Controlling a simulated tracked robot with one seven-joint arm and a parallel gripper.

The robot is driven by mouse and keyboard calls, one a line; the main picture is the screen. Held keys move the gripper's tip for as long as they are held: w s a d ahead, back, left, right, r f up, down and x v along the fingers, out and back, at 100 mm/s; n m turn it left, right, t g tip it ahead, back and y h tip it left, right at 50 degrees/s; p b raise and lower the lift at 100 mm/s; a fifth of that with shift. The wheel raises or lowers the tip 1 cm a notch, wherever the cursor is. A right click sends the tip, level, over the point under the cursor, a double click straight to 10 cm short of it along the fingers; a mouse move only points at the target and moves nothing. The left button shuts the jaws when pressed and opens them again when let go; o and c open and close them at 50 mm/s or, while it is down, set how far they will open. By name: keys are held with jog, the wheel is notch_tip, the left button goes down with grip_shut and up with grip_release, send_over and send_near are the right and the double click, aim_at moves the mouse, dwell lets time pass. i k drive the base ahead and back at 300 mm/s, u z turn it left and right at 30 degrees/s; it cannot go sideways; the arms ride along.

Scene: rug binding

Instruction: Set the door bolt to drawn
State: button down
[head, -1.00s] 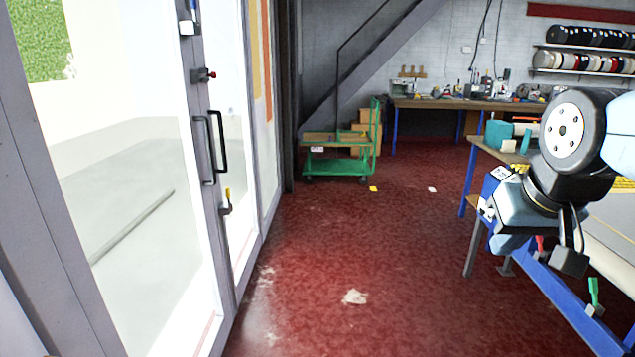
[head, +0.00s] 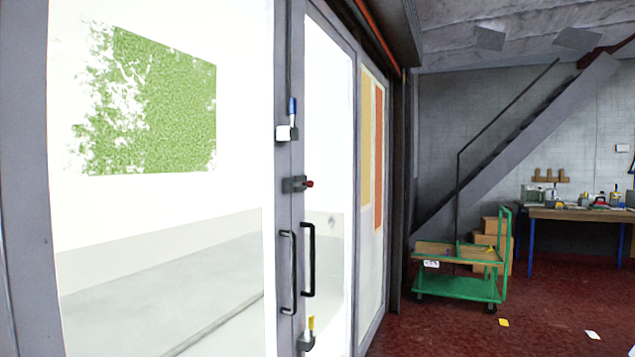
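The glass double door (head: 285,225) stands at the left with its grey frame stiles meeting in the middle. A small grey bolt-like fitting with a red knob (head: 309,184) sits on the meeting stiles above the black pull handles (head: 308,260). A white fitting with a blue lever (head: 292,106) is higher up, and a grey fitting with a yellow lever (head: 311,323) is low down. I cannot tell for sure which is the door bolt, or whether any is drawn. My gripper is not in view.
A green trolley (head: 458,288) stands right of the door, with cardboard boxes (head: 489,240) behind it. A workbench (head: 585,214) is at the far right under a sloping stair beam (head: 520,145). Open red floor (head: 440,335) lies at the lower right.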

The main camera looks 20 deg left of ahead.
aim_at(310, 184)
jog(key=u, duration=0.3)
jog(key=i, duration=1.65)
jog(key=u, duration=0.35)
